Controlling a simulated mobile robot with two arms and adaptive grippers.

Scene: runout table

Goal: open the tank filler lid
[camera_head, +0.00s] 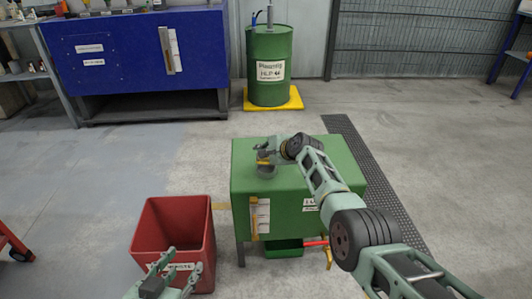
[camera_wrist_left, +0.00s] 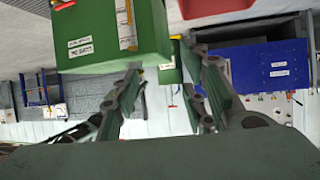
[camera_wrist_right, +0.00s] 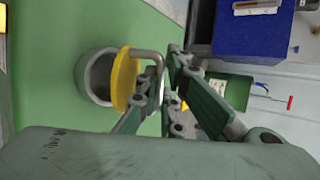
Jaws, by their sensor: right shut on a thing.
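The green tank (camera_head: 290,190) stands in the middle of the head view, with a short grey filler neck (camera_head: 267,171) on its top. In the right wrist view the yellow lid (camera_wrist_right: 123,80) stands tilted at the neck (camera_wrist_right: 92,75), and part of the neck's opening shows beside it. A bent metal handle (camera_wrist_right: 150,55) sticks out from the lid. My right gripper (camera_wrist_right: 165,80) is shut on this handle; in the head view the right gripper (camera_head: 268,150) is over the neck, small and partly hidden. My left gripper (camera_head: 180,262) is open and empty, by the red bin.
A red bin (camera_head: 148,235) stands on the floor left of the tank. A green tray (camera_head: 284,249) is under the tank. A blue cabinet (camera_head: 130,60) and a green drum (camera_head: 269,60) on a yellow base are behind. The floor at right is clear.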

